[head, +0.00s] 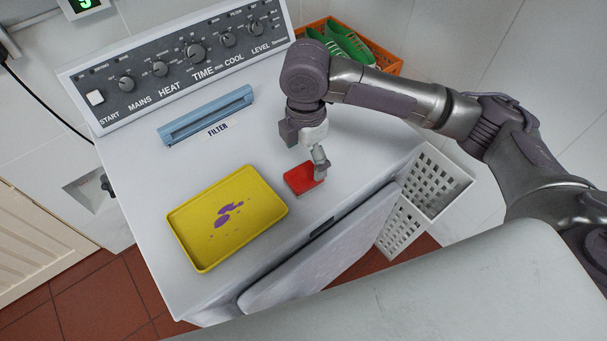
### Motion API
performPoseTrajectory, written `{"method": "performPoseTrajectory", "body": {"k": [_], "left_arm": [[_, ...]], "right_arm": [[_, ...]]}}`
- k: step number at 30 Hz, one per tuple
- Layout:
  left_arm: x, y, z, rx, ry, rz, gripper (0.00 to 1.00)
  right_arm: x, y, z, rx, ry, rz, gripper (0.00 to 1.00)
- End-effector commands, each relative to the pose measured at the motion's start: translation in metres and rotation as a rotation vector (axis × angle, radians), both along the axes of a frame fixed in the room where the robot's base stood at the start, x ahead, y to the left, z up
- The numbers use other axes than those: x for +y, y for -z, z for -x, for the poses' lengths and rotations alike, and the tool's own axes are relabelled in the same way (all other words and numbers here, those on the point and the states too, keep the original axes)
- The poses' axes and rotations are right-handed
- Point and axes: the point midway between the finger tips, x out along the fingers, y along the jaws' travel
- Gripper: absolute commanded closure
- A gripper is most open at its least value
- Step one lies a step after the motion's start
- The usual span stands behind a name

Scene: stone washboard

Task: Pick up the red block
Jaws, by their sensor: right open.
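The red block (300,181) lies flat on the white top of the machine, to the right of the yellow tray. My right gripper (319,172) points down at the block's right end. One finger shows at the block's right edge; the other is hidden, and I cannot tell whether the gripper touches the block. The right gripper is open. My left gripper is not in view.
A yellow tray (252,230) with purple marks lies left of the block. A blue filter handle (206,114) and a control panel (170,68) are behind. An orange crate (384,62) with green items stands at the back right. A white basket (437,180) is right of the machine.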

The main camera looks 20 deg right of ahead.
Motion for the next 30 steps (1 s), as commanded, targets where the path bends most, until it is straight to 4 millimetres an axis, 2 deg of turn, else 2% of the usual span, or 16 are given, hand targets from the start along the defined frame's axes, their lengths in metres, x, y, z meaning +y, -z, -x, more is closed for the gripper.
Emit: {"method": "performPoseTrajectory", "body": {"k": [3,8,13,18,26,30], "left_arm": [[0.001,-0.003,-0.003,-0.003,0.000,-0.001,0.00],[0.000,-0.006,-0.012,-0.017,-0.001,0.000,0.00],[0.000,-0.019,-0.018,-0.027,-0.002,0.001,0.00],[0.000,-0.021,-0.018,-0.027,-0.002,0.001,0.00],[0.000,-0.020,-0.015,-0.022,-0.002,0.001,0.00],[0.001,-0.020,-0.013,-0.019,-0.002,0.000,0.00]], "right_arm": [[0.000,0.014,0.000,0.001,0.001,0.000,0.08],[0.001,0.023,0.000,0.001,0.001,-0.001,0.08],[0.003,0.046,0.000,0.003,0.001,0.001,0.08],[0.003,0.068,-0.001,0.000,0.001,0.000,0.08],[0.003,0.072,-0.002,-0.003,0.000,-0.001,0.08],[0.003,0.071,-0.002,-0.003,0.000,-0.001,0.30]]}}
